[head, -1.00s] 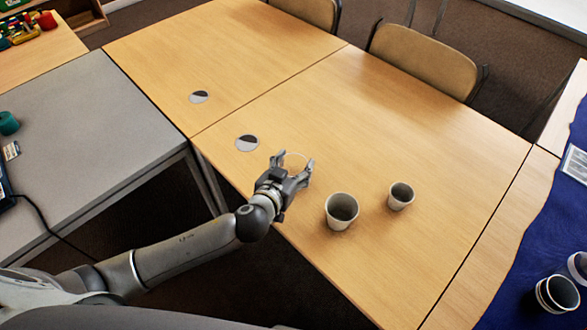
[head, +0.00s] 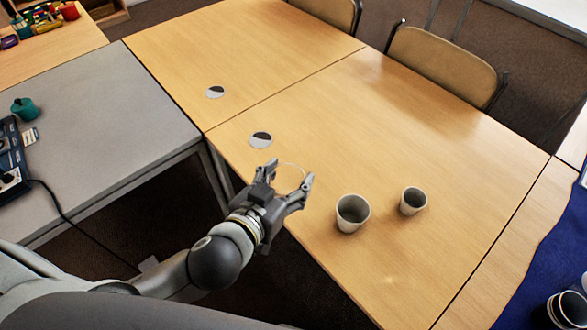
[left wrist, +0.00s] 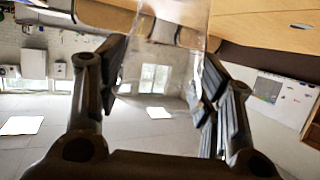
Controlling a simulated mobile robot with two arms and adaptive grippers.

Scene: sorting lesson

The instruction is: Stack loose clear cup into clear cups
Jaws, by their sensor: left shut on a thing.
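My left gripper (head: 288,178) is shut on a clear cup. In the head view only a faint clear rim (head: 292,166) of it shows between the fingers, above the table's near edge. In the left wrist view the see-through cup (left wrist: 165,65) sits between the two fingers. I cannot make out a stack of other clear cups. A larger whitish cup (head: 352,222) and a smaller whitish cup (head: 413,203) stand upright and apart on the table, right of the gripper. My right gripper is out of view.
The wooden table (head: 400,120) is mostly clear beyond the cups. Two round inserts (head: 215,92) (head: 261,140) lie flush in it. Dark cups (head: 570,308) stand at the lower right on a blue cloth (head: 535,265). Chairs (head: 443,65) stand behind. A grey table (head: 110,120) is at left.

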